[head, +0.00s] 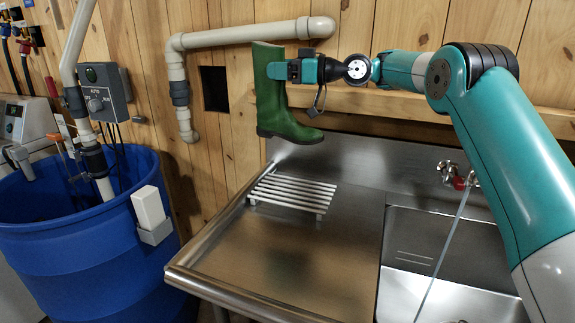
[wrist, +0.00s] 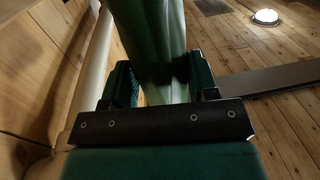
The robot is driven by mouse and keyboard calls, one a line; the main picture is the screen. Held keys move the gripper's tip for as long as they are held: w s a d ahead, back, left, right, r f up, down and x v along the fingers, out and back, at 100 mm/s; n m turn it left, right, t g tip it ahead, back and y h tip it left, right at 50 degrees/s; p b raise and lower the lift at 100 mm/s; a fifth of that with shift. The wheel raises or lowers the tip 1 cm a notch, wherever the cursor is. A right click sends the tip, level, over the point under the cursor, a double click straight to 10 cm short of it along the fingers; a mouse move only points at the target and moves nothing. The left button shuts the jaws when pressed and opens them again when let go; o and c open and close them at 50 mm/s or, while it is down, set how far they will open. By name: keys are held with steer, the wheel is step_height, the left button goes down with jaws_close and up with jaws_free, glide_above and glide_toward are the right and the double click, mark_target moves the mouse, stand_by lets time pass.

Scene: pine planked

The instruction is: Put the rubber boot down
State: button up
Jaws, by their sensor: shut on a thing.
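A green rubber boot (head: 275,95) hangs upright in the air in the head view, its toe pointing right. My gripper (head: 284,71) is shut on the boot's shaft near the top. In the wrist view the boot's green shaft (wrist: 155,45) stands between the two fingers of my gripper (wrist: 160,85). Below the boot is a steel drainboard (head: 290,245) with a white slatted rack (head: 293,192) on it. The boot's sole is clear of the rack, with a gap between them. The far side of the shaft is hidden.
A steel sink (head: 430,270) with a tap (head: 450,175) is at the right. A blue barrel (head: 90,245) stands at the left. White pipe (head: 250,34) runs along the plank wall behind the boot. The drainboard in front of the rack is bare.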

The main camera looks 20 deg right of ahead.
mark_target(281, 139)
step_height(281, 139, down, 18)
steer(key=shift+r+p, duration=0.2)
steer(key=shift+p, duration=0.95)
steer(key=shift+f, duration=0.1)
steer(key=o, duration=1.3)
steer(key=b+v, duration=0.2)
steer(key=v, duration=0.4)
steer(key=shift+s+d, duration=0.15)
steer(key=shift+d, duration=0.25)
steer(key=shift+s+d, duration=0.25)
steer(key=shift+d, duration=0.05)
